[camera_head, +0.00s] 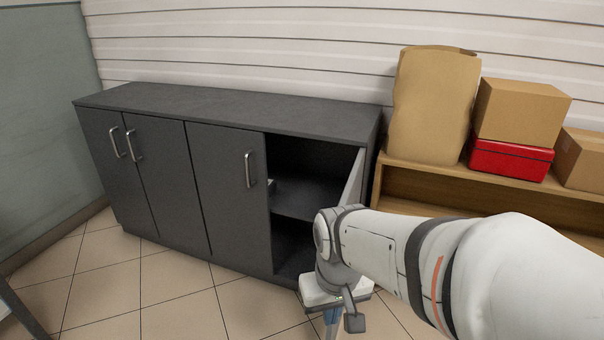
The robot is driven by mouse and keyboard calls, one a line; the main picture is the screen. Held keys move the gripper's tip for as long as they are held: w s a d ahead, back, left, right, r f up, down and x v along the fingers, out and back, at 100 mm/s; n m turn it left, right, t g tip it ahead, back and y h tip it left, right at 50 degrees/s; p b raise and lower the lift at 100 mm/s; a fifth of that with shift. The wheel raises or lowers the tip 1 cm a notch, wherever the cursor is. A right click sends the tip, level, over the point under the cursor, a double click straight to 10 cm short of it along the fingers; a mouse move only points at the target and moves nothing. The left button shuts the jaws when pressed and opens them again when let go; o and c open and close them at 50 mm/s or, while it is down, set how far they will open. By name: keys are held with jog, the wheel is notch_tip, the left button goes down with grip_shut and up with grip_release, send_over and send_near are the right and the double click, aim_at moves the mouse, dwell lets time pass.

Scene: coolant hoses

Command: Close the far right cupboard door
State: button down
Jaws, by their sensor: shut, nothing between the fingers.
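The dark grey cupboard (235,103) stands against the back wall. Its far right door (353,180) is open, swung outward on the right side and seen nearly edge-on. The lower part of this door is hidden behind my arm. The opening shows a dark interior with a shelf (300,198). My gripper (333,318) is low in front of the right end of the cupboard, pointing down, shut and empty. Its tips are at the bottom edge of the picture. I cannot tell whether it touches the door.
The cupboard's other doors are shut, with metal handles (250,169). On the right, a wooden shelf unit (400,165) carries a paper bag (432,105), cardboard boxes (520,111) and a red box (510,160). Tiled floor (165,290) is clear at front left.

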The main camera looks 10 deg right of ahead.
jog(key=w+d+r+m+g+y+p, duration=0.1)
jog(key=w+d+r+m+y+p, duration=0.2)
jog(key=r+m+p, duration=0.6)
jog(key=w+d+r+m+t+y+p, duration=0.2)
jog(key=d+r+m+p, duration=0.2)
jog(key=d+m+p, duration=0.3)
jog(key=w+d+r+m+t+y+p, duration=0.1)
jog(key=d+r+m+t+y+p, duration=0.3)
jog(key=d+m, duration=0.4)
jog(key=w+a+f+g+h+b, duration=0.1)
jog(key=w+a+f+b, duration=0.1)
jog(key=w+a+f, duration=0.4)
jog(key=shift+a+f+m, duration=0.3)
jog(key=shift+a+f, duration=0.4)
jog(key=shift+a, duration=0.6)
